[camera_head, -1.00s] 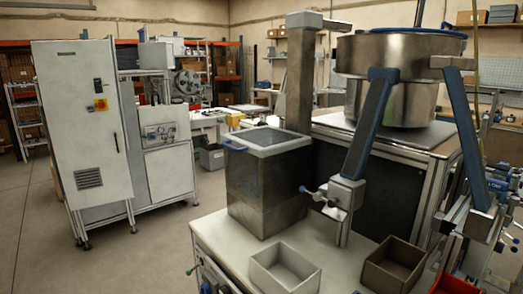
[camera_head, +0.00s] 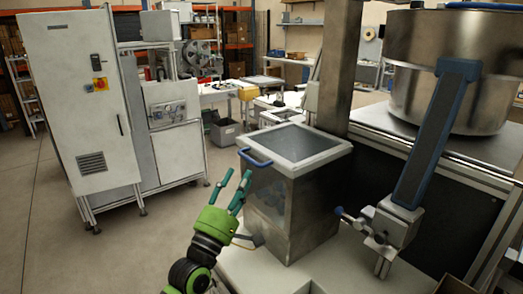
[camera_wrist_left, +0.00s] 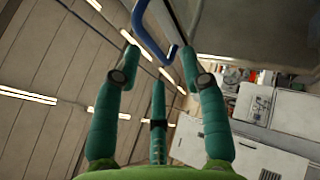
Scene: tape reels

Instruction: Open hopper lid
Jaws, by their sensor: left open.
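The grey metal hopper (camera_head: 312,205) stands on a white bench top. Its lid (camera_head: 325,154), a light frame around a clear pane, lies flat on the top. A blue handle (camera_head: 254,160) is on the lid's near left edge, and it also shows at the top of the left wrist view (camera_wrist_left: 148,34). My left gripper (camera_head: 236,179), green with teal fingers, is just below and left of the handle. Its fingers are spread and empty, pointing up toward the handle. In the left wrist view (camera_wrist_left: 159,45) the handle appears between the fingertips; contact cannot be told. My right gripper is out of view.
A metal bowl feeder (camera_head: 455,70) on a dark-panelled stand is at the right, with a blue-edged bracket (camera_head: 432,135) in front. A grey post (camera_head: 340,65) rises behind the hopper. A white cabinet (camera_head: 80,100) stands at the left beyond open floor.

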